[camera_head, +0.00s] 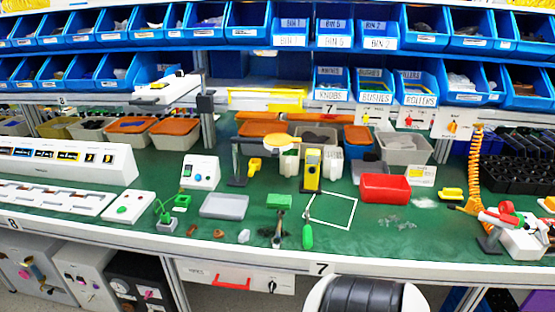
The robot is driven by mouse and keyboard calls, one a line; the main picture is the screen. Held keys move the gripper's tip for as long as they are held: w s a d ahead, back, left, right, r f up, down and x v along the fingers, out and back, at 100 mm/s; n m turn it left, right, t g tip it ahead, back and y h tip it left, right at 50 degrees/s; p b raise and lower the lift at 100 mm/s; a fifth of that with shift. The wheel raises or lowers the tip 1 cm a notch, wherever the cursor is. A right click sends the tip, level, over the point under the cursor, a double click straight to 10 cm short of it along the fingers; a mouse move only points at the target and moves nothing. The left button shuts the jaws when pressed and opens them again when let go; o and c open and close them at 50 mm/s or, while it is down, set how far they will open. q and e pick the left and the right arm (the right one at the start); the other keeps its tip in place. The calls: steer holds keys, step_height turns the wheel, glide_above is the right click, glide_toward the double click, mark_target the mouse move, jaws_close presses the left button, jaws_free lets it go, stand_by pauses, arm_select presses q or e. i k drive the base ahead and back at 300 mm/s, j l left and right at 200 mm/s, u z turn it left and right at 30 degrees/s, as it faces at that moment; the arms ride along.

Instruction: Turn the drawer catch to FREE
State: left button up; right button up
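A white drawer front (205,275) is under the front edge of the green workbench, left of the number 7 label. It has a red bar handle (231,284). A small black rotary knob (272,286) is right of the handle, on the same white front, and looks like the drawer catch. The marks around the knob are too small to read, so I cannot tell its setting. The drawer looks closed. Neither of my grippers is in view.
The green bench top (350,245) holds a red bin (385,187), a grey tray (224,206) and a yellow meter (312,168). A black, ribbed rounded thing (365,296) stands right of the drawer. Panels with other knobs (92,285) are at lower left.

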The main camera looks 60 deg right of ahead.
mark_target(272, 286)
steer(key=z, duration=1.7)
